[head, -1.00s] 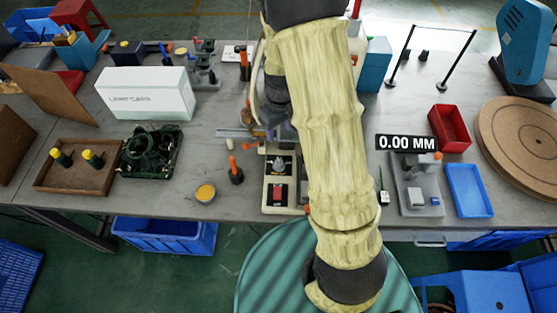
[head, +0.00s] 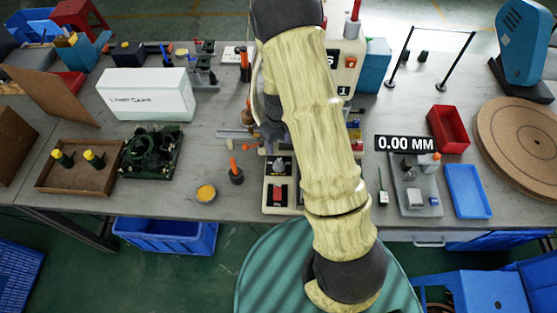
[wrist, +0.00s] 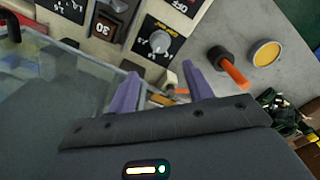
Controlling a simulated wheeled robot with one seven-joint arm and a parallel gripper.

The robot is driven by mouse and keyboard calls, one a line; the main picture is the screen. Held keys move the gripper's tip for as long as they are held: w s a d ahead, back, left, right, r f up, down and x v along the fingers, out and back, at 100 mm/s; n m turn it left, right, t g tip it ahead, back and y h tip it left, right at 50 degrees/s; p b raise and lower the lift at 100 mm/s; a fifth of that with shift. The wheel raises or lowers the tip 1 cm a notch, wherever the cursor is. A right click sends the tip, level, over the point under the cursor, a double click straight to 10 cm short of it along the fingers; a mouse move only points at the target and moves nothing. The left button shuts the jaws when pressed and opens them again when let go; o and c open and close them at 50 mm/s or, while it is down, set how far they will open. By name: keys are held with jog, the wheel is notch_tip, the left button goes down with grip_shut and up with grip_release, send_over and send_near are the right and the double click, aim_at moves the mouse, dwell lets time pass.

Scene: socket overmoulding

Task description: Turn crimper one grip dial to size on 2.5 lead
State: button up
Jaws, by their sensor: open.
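A grey dial knob (wrist: 160,42) on a black plate with white marks and an orange label shows in the wrist view. I cannot tell its setting. It sits on a pale machine panel; in the head view the panel's knob (head: 280,166) shows beside my arm, above a red switch (head: 278,193). I cannot make out a 2.5 lead.
An orange-tipped black tool (wrist: 227,68) and a yellow-topped round pot (wrist: 266,53) stand beside the panel. My arm hides much of the machine in the head view.

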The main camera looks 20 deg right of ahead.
aim_at(279, 163)
notch_tip(279, 163, down, 12)
jog(key=shift+r+p, duration=0.2)
jog(key=shift+p, duration=0.8)
jog(key=c, duration=1)
